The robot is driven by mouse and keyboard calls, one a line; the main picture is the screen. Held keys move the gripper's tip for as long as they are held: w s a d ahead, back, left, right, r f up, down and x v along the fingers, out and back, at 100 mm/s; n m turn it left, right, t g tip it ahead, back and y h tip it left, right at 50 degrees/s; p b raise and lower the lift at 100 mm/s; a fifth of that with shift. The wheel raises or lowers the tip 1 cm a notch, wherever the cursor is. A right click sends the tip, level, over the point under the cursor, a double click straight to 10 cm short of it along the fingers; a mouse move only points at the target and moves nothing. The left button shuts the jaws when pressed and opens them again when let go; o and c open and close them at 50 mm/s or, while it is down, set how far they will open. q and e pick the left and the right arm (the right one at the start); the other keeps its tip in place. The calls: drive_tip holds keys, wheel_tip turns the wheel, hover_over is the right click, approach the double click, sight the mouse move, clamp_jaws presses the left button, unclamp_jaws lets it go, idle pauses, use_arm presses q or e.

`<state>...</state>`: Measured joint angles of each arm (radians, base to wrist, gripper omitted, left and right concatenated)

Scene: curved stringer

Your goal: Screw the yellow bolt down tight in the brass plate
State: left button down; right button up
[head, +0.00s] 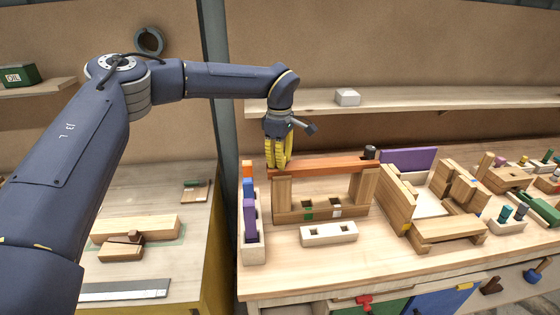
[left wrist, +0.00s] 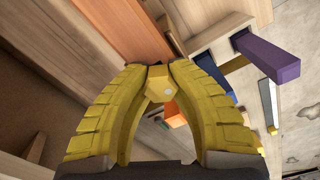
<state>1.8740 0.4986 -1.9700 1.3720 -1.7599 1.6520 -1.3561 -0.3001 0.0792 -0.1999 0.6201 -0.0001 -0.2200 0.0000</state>
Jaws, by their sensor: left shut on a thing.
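My left gripper (head: 279,160) points down over the left end of the orange-red bar (head: 325,165). In the left wrist view its yellow fingers (left wrist: 160,76) close around the yellow bolt (left wrist: 159,88), whose hexagonal head shows between the fingertips with a pale dot on it. The bolt's shank is hidden, so I cannot tell how deep it sits. I cannot make out the brass plate in either view. The bar also shows beyond the fingertips in the left wrist view (left wrist: 128,28). In the head view the fingers hide the bolt. My right gripper is not in view.
The bar lies across two wooden uprights, with a dark cylinder (head: 370,152) at its right end. A rack (head: 254,252) with orange, blue and purple pieces stands close at the left. A pale block with holes (head: 329,233) lies in front. Wooden frames stand to the right.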

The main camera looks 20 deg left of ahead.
use_arm(q)
drive_tip(key=shift+a, duration=0.15)
drive_tip(key=c, duration=1.2)
unclamp_jaws()
drive_tip(key=shift+r, duration=0.15)
wheel_tip(320, 180, up, 12)
